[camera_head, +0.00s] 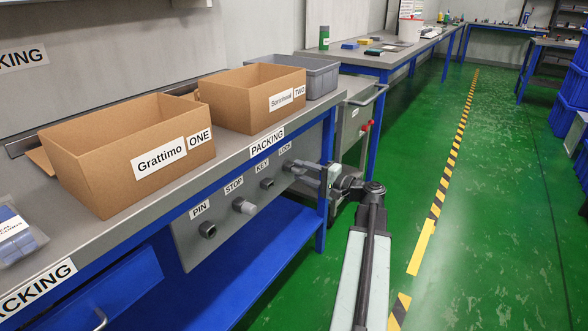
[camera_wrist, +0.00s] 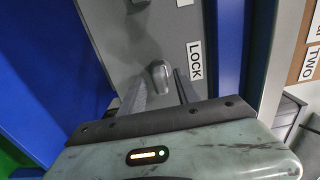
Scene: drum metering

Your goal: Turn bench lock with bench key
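The grey panel (camera_head: 228,212) on the bench front carries the labels PIN, STOP, KEY and LOCK. My gripper (camera_head: 306,172) is at the LOCK end of the panel, fingers pointing at it. In the wrist view, a grey, rounded piece that looks like the bench key's head (camera_wrist: 160,73) stands at the panel beside the LOCK label (camera_wrist: 195,61). My gripper (camera_wrist: 160,84) has its fingers on either side of it, apparently with small gaps. The bench lock itself is hidden. The KEY fitting (camera_head: 267,183) shows a dark ring with no key visible.
A grey knob (camera_head: 244,206) sticks out under STOP, and a dark socket (camera_head: 207,230) sits under PIN. Two cardboard boxes, Grattimo ONE (camera_head: 95,170) and TWO (camera_head: 235,104), stand on the bench above. A blue bench leg (camera_wrist: 228,55) is close to my gripper. The green floor (camera_head: 490,220) is clear.

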